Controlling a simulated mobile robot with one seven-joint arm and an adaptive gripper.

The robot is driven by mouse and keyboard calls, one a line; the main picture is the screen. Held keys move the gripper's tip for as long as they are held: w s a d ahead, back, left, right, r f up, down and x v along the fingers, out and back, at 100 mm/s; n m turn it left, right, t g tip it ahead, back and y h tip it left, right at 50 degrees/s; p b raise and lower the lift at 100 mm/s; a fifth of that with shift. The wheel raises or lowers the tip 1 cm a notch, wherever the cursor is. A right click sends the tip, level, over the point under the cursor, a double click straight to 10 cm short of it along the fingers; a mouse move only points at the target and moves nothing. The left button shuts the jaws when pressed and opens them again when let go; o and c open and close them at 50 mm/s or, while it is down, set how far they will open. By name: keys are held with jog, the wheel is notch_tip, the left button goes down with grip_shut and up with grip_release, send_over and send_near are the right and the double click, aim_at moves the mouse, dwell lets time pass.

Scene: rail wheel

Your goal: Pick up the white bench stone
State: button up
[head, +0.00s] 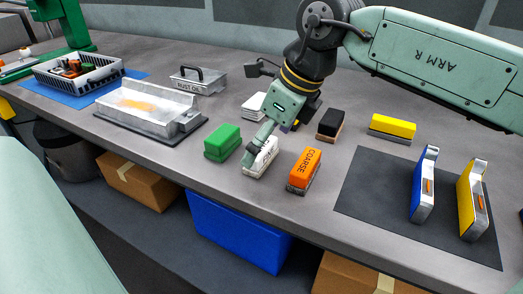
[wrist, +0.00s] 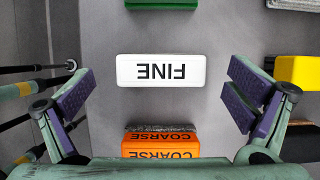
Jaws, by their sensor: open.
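The white bench stone (head: 261,158) lies on the grey bench near its front edge, between a green block and an orange one. In the wrist view the white bench stone (wrist: 161,70) shows its top face with the word FINE, upside down. My gripper (head: 262,140) is over the stone in the head view and hides part of it. In the wrist view my gripper (wrist: 158,108) is open, its purple-padded fingers wide apart to left and right of the stone, touching nothing that I can see.
A green block (head: 222,142) stands left of the stone, an orange COARSE block (head: 304,170) right. A black block (head: 330,124) and a yellow block (head: 393,127) lie behind to the right. A dark mat (head: 374,205) bears blue and yellow tools. The bench's front edge is close.

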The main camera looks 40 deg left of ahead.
jog(key=shift+x, duration=1.15)
jog(key=c, duration=1.4)
notch_tip(320, 180, up, 18)
jog(key=shift+r, duration=0.1)
